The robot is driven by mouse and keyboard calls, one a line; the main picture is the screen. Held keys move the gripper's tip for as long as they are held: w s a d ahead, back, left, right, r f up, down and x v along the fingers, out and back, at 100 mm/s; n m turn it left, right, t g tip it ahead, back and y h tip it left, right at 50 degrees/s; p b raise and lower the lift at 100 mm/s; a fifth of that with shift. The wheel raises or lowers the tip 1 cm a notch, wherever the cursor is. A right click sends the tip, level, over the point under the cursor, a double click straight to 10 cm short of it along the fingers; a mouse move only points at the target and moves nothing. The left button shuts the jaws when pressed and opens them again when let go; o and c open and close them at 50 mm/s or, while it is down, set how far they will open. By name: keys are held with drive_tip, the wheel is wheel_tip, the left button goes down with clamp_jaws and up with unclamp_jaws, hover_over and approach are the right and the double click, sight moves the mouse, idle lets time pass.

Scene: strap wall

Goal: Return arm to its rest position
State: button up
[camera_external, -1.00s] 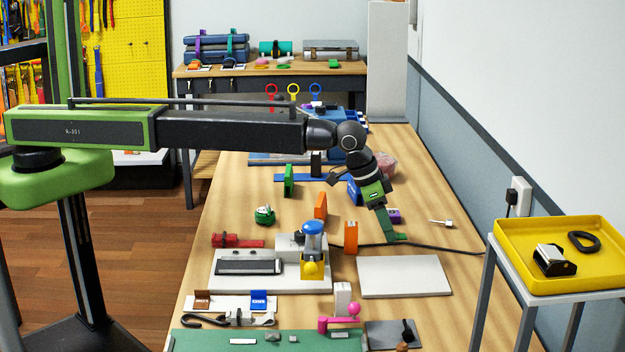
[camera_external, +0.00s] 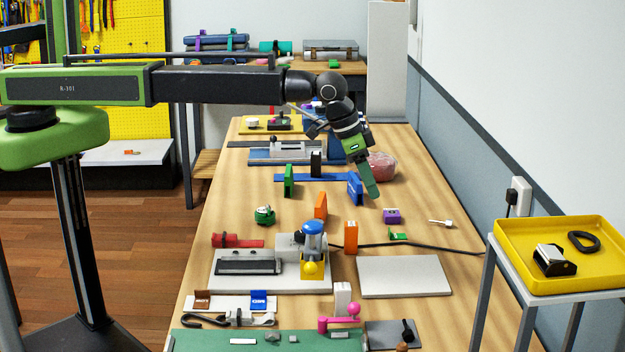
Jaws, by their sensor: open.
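My arm reaches from the left across the workbench, with its forearm level high above the table. My gripper (camera_external: 371,190) hangs at the end of the wrist, pointing down and slightly right. It is open and holds nothing that I can see. Its green finger tip is above the table, apart from the small green piece (camera_external: 398,236) that lies on the wood below and to the right. A purple block (camera_external: 391,216) lies just right of the fingers. A blue upright piece (camera_external: 355,188) stands close behind or beside the fingers in the picture.
A pink bundle (camera_external: 383,166) lies behind the wrist. An orange block (camera_external: 351,237), a white board (camera_external: 404,276) and a clamp fixture with a blue knob (camera_external: 312,228) stand nearer. A yellow tray (camera_external: 560,285) sits on a side stand at right. A black cable crosses the bench.

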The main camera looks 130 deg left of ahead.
idle(0.4)
drive_tip(key=s+d+r+m+h+p, duration=0.1)
drive_tip(key=s+d+m+p, duration=0.15)
drive_tip(key=d, duration=1.25)
drive_tip(key=s+d+r+m+h+p, duration=0.1)
drive_tip(key=s+d+r+m, duration=0.15)
drive_tip(key=d, duration=1.25)
drive_tip(key=s+d+m+g+h+p, duration=0.1)
drive_tip(key=s+d+m+g, duration=0.2)
drive_tip(key=s+d, duration=1.3)
drive_tip(key=d+m, duration=0.1)
drive_tip(key=d, duration=0.3)
drive_tip(key=shift+s+d, duration=0.2)
drive_tip(key=shift+s, duration=0.2)
